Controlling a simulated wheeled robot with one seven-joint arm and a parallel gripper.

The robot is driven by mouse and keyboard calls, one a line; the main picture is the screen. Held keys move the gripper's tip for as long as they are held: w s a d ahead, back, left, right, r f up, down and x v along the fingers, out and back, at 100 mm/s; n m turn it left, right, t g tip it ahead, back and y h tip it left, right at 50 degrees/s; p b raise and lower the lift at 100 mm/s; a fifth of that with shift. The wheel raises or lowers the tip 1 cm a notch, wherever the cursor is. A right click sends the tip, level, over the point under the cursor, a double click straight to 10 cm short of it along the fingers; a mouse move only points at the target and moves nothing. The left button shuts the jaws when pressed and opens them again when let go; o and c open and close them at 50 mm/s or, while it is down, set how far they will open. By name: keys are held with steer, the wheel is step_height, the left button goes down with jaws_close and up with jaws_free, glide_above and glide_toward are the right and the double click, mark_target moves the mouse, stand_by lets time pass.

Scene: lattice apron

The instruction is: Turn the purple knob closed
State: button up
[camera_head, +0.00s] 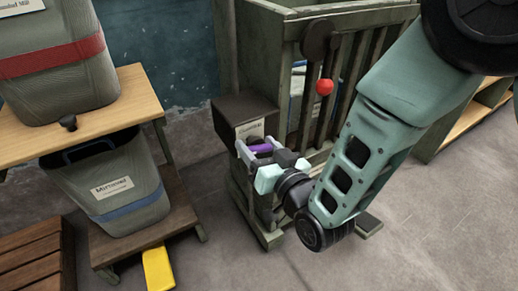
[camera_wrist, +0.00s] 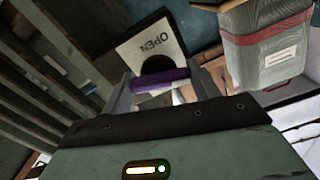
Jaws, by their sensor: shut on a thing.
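The purple knob (camera_wrist: 160,81) is a short purple bar in front of a dark round base and a white plate marked OPEN (camera_wrist: 152,46) in the wrist view. In the head view the purple knob (camera_head: 261,148) shows at the front of a dark box on the slatted green-grey frame. My gripper (camera_head: 258,150) is at the knob, with one finger on each end of the bar. In the wrist view my gripper (camera_wrist: 161,88) is shut on the purple knob. The fingers hide the ends of the knob.
A red ball (camera_head: 324,87) is on the slatted frame (camera_head: 283,50), close to my arm. Left stands a wooden shelf (camera_head: 128,97) with a labelled grey bin (camera_head: 128,205) below. A yellow object (camera_head: 158,269) lies on the floor. Open floor is at the front right.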

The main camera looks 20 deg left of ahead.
steer(key=m+b, duration=0.1)
steer(key=m, duration=0.2)
steer(key=shift+w+d+f+m, duration=0.1)
steer(key=shift+m, duration=0.3)
steer(key=m, duration=0.3)
steer(key=shift+m, duration=0.3)
steer(key=m, duration=0.4)
steer(key=shift+b, duration=0.3)
steer(key=shift+f+m, duration=0.1)
steer(key=shift+m, duration=1.5)
steer(key=o, duration=1)
